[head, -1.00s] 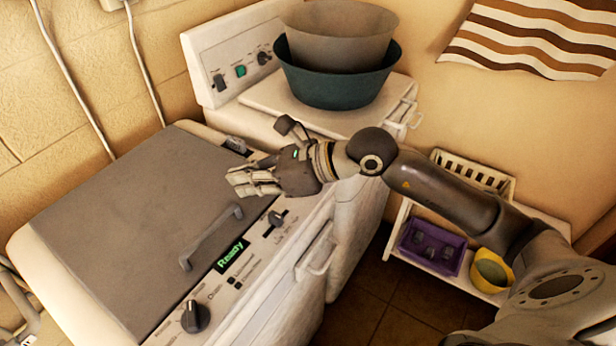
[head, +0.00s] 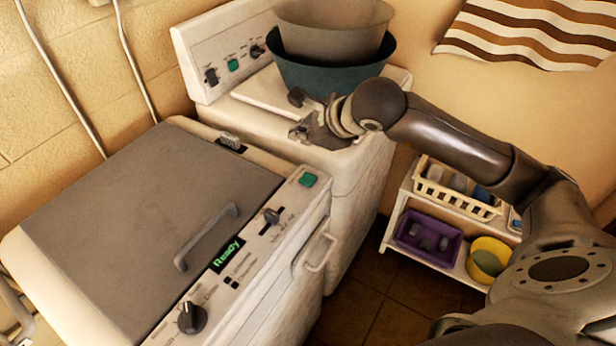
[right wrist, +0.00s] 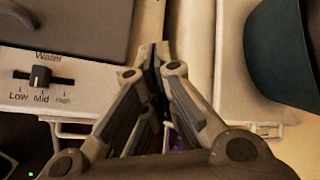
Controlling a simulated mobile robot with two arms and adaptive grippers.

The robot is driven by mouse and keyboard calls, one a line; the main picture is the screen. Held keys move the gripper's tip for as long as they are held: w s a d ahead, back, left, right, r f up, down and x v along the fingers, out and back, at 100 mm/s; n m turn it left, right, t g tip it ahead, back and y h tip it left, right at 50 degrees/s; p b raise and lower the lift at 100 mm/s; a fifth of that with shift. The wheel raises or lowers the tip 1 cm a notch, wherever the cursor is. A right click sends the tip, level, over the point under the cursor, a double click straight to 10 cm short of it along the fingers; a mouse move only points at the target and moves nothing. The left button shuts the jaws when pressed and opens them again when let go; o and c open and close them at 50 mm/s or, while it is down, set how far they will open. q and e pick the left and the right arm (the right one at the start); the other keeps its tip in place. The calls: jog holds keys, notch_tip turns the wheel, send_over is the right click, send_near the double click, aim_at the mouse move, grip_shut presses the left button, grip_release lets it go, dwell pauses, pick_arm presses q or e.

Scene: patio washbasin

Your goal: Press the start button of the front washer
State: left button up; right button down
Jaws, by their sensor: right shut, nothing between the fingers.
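The front washer (head: 120,215) has a grey lid with a handle and a control panel along its right side. Its green start button (head: 308,179) is in plain view at the far end of the panel. The display (head: 227,254) reads "Ready". My right gripper (head: 308,131) is shut and empty, above the near edge of the rear washer, beyond the button and apart from it. In the right wrist view, the shut fingertips (right wrist: 153,50) are over the gap between the two washers. The water slider (right wrist: 40,77) shows left of them; the button does not show there.
The rear washer (head: 362,160) has its own panel with a green button (head: 233,65). Stacked basins (head: 330,72) stand on it, close behind my right gripper. A shelf with a purple bin (head: 428,238) and a yellow bucket (head: 488,258) stands at right.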

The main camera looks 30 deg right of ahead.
jog(key=b, duration=0.4)
send_over(305, 180)
notch_tip(305, 180, down, 8)
jog(key=shift+r, duration=0.1)
jog(key=shift+f+b, duration=0.5)
jog(key=shift+b, duration=0.15)
dwell(0.8)
jog(key=shift+f+b, duration=0.35)
jog(key=shift+b, duration=0.4)
jog(key=shift+s+f+b, duration=0.1)
jog(key=shift+f+b, duration=0.45)
jog(key=shift+b, duration=0.2)
dwell(0.5)
dwell(0.6)
jog(key=shift+r+p, duration=0.3)
jog(key=shift+r, duration=0.65)
jog(key=shift+r, duration=0.1)
